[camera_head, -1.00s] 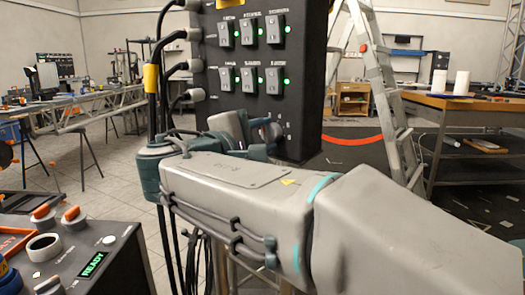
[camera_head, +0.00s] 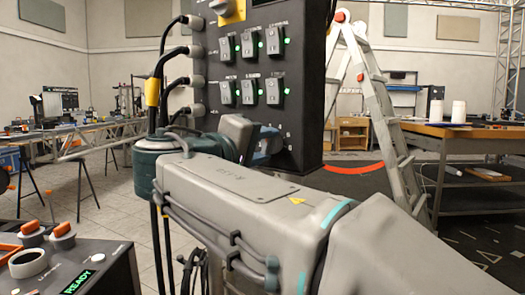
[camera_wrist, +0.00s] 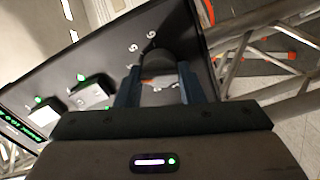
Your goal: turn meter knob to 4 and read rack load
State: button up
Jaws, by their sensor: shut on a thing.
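A black rack panel (camera_head: 305,120) stands upright in the head view, with two rows of grey switches (camera_head: 273,92) and small green lights. In the wrist view the panel face (camera_wrist: 120,62) shows a dark round knob (camera_wrist: 158,62) beside small white marks. My gripper (camera_wrist: 159,77) has its two fingers on either side of this knob and is shut on it. The marks are too small and blurred to tell the knob's setting. A green-lit display (camera_wrist: 18,128) lies at the wrist view's left edge and cannot be read. In the head view my arm hides the knob.
Plugged black cables (camera_head: 160,75) hang at the panel's left side. A console (camera_head: 105,265) with a green READY display is at the lower left. A stepladder (camera_head: 375,95) and a workbench (camera_head: 470,135) stand to the right. Truss bars (camera_wrist: 265,30) pass near my gripper.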

dwell(0.4)
jog(key=o, duration=1)
jog(key=p+v, duration=0.4)
jog(key=v, duration=0.9)
jog(key=shift+s+a, duration=0.3)
